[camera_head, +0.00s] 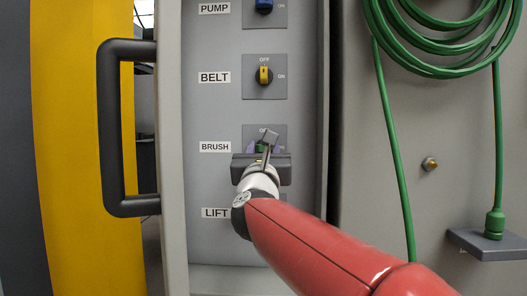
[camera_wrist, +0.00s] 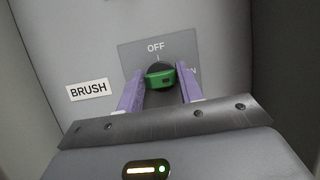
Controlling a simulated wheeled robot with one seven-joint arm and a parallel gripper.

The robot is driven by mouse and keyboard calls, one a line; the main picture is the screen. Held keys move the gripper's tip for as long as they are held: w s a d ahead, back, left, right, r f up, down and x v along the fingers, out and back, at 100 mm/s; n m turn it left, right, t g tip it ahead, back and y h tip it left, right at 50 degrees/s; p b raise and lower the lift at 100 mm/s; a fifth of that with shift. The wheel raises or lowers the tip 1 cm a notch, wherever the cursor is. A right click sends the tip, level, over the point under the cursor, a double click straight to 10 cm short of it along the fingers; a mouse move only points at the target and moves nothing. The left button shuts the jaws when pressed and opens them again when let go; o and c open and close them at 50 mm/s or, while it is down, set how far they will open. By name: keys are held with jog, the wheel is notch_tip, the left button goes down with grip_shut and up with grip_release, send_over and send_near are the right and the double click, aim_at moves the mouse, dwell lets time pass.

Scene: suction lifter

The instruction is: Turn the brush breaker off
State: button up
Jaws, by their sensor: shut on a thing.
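The brush breaker is a green knob (camera_wrist: 160,76) on a grey plate (camera_wrist: 135,52) marked OFF at the top and ON at the right, beside the BRUSH label (camera_wrist: 88,90). In the wrist view its green bar lies roughly level, across the OFF mark's direction. My gripper (camera_wrist: 160,84) has its two lavender fingers on the left and right ends of the knob, shut on it. In the head view my gripper (camera_head: 263,147) covers most of the BRUSH plate, and only a bit of green knob (camera_head: 260,149) shows. The ON mark is partly hidden by the right finger.
Above are the yellow BELT knob (camera_head: 264,75), upright toward OFF, and the blue PUMP knob (camera_head: 264,5). The LIFT label (camera_head: 216,213) is below; its knob is hidden by my arm. A black handle (camera_head: 110,130) stands out at left. A green hose (camera_head: 440,40) hangs at right.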

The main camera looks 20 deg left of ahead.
jog(key=shift+f, duration=0.1)
jog(key=n+g+y, duration=0.2)
jog(key=n, duration=0.4)
jog(key=n+g+y, duration=0.1)
jog(key=n+g, duration=0.1)
jog(key=n, duration=0.4)
jog(key=n+g+y+p, duration=0.1)
jog(key=n+g+y, duration=0.1)
jog(key=n, duration=0.5)
jog(key=shift+r+y, duration=0.3)
jog(key=shift+r, duration=0.05)
jog(key=shift+f+n+g+p, duration=0.2)
jog(key=shift+n+g+p, duration=0.3)
jog(key=shift+n, duration=1)
jog(key=shift+d, duration=0.1)
jog(key=o, duration=1)
jog(key=shift+c, duration=0.2)
